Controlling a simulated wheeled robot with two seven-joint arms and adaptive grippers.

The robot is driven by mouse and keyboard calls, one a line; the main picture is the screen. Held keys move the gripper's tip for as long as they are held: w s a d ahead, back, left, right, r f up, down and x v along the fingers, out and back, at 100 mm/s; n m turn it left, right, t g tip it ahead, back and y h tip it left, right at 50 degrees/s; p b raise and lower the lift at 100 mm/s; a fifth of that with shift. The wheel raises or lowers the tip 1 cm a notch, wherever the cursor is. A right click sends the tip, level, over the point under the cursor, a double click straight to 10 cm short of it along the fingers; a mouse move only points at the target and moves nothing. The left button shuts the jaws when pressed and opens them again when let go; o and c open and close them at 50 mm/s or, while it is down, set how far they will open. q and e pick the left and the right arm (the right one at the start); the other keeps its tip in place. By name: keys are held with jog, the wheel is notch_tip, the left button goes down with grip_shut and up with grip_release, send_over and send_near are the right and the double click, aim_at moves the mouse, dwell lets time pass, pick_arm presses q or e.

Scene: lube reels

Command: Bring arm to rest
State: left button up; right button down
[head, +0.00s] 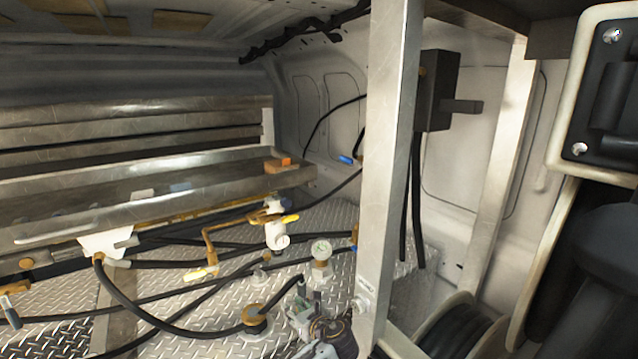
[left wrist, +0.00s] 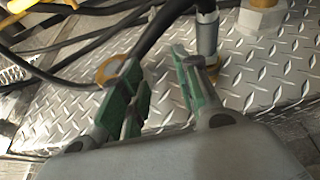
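My left gripper (head: 303,308) is low in the middle of the head view, just left of the foot of the metal post. In the left wrist view its two green-padded fingers (left wrist: 160,78) stand apart with a gap between them, and I see nothing held. A black hose (left wrist: 160,28) and a yellow ring-shaped fitting (left wrist: 112,68) lie beyond the fingertips. A grey upright fitting (left wrist: 207,35) stands just past the right-hand finger. Whether the fingers touch any of these I cannot tell. My right gripper is not in view.
A metal post (head: 388,150) rises right of the gripper. Hose reels (head: 460,330) stand to the right.

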pick_arm(q)
jog(key=s+a+f+n+g+h, duration=0.2)
jog(key=s+f+n+g, duration=0.1)
jog(key=s+f+n, duration=0.4)
jog(key=s+a+f+n+g+h, duration=0.25)
jog(key=s+n, duration=0.35)
jog(key=s, duration=0.3)
jog(key=s+a+r+n+g+h, duration=0.1)
jog(key=s+a+n+h, duration=0.1)
jog(key=s+a+n, duration=0.45)
jog(key=s+a+r+n+g+h, duration=0.15)
jog(key=s+a+n, duration=0.25)
jog(key=s+n, duration=0.6)
jog(key=s+f+m, duration=0.1)
jog(key=s+f, duration=0.1)
jog(key=f, duration=1.4)
jog(key=s+f+m, duration=0.2)
jog(key=s+f, duration=0.1)
jog(key=f, duration=1.3)
jog(key=s+a+f+g, duration=0.1)
jog(key=s+a+f, duration=0.1)
jog(key=s+f, duration=0.8)
jog(key=s+a+f+g, duration=0.1)
jog(key=s+a+f, duration=0.1)
jog(key=s+f, duration=0.8)
jog(key=shift+s+f, duration=0.3)
jog(key=shift+s, duration=0.7)
